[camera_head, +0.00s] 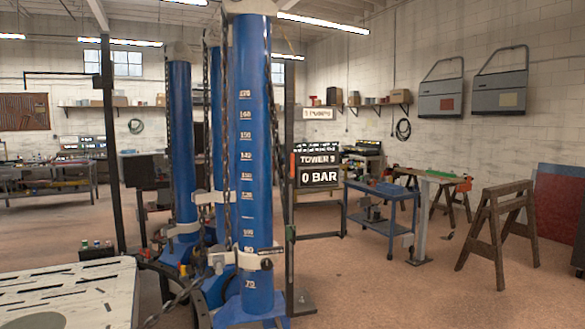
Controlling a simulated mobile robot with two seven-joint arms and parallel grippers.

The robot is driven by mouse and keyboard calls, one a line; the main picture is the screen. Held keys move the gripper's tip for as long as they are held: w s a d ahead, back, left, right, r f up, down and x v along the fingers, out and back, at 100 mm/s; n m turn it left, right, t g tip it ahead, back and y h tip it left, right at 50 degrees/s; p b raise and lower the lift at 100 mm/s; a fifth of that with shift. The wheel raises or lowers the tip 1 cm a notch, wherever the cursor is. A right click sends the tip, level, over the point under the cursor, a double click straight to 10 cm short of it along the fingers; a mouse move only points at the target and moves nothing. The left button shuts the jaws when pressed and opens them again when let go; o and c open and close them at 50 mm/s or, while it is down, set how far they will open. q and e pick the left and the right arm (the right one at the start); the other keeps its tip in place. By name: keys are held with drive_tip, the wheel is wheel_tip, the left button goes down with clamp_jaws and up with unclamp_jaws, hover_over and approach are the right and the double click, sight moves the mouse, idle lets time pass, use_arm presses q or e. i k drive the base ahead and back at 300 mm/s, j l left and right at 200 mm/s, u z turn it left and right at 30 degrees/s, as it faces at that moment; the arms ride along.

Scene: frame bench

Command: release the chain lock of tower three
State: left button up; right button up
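A blue tower (253,130) with a white height scale stands upright in the centre. A dark screen (317,170) just right of it reads TOWER, with a digit that looks like 3, and 0 BAR. A pale collar (240,260) wraps the tower low down, with a dark knob (266,264) on its right side. A dark chain (226,130) hangs down the tower's left side. Another chain length (172,303) runs down left towards the bench. I cannot tell which part is the chain lock or whether it is engaged. Neither gripper is in view.
More blue towers, one at the left (181,140), stand close behind. The slotted bench platform (70,295) fills the lower left. A blue cart (382,205) and a wooden trestle (497,230) stand to the right. The floor at the lower right is largely clear.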

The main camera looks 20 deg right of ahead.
sight(291, 174)
drive_tip(key=i+l, duration=0.3)
drive_tip(key=i, duration=0.2)
drive_tip(key=i+l+z, duration=0.15)
drive_tip(key=i+l, duration=0.2)
drive_tip(key=i, duration=0.2)
drive_tip(key=i+l, duration=0.25)
drive_tip(key=i, duration=0.25)
drive_tip(key=i+l+z, duration=0.15)
drive_tip(key=i, duration=0.4)
drive_tip(key=i+l, duration=0.25)
drive_tip(key=i, duration=0.3)
drive_tip(key=l+z, duration=0.05)
